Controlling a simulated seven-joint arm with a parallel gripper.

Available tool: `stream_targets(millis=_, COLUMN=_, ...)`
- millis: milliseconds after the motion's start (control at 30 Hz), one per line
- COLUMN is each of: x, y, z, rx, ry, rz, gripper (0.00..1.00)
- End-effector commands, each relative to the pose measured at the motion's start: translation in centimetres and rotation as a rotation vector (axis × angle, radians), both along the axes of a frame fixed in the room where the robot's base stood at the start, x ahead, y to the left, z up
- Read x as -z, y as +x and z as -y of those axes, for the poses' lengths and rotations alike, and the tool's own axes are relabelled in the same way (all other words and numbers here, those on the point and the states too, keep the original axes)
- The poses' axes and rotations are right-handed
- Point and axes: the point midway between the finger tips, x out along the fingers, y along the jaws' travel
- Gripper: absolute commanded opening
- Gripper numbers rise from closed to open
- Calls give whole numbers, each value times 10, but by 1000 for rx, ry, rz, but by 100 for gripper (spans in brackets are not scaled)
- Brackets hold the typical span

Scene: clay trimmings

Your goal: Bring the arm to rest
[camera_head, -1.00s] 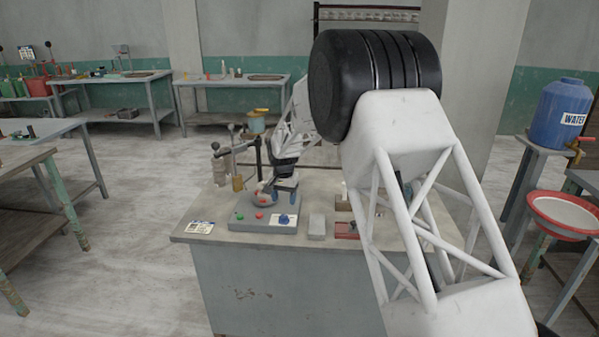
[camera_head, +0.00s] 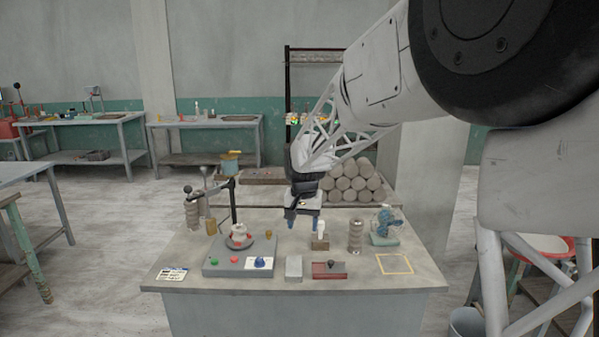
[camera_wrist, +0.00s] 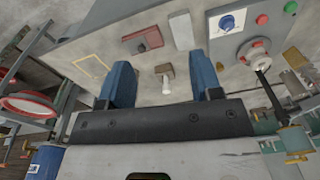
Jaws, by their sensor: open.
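My gripper (camera_head: 303,222) hangs above the worktable (camera_head: 215,283), behind the small brown block with a white piece on it (camera_head: 320,241). Its two blue fingers are apart with nothing between them; they also show in the wrist view (camera_wrist: 163,80). The grey control box (camera_head: 224,262) with a green button, a red button and a blue knob stands to the left. A pale form with red parts (camera_head: 238,232) sits on its round wheel, clear of my gripper.
A yellow outlined square (camera_head: 394,264) is empty. Rolls of clay (camera_head: 350,183) are stacked behind.

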Motion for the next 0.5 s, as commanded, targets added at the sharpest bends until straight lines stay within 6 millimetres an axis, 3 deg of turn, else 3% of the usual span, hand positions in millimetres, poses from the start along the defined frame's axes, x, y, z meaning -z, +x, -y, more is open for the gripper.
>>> stream_targets(millis=200, x=-28, y=-52, z=35, rx=-15, ry=0, rz=22, gripper=59)
stream_targets(millis=500, x=-53, y=-126, z=76, rx=-36, ry=-3, rz=49, gripper=59)
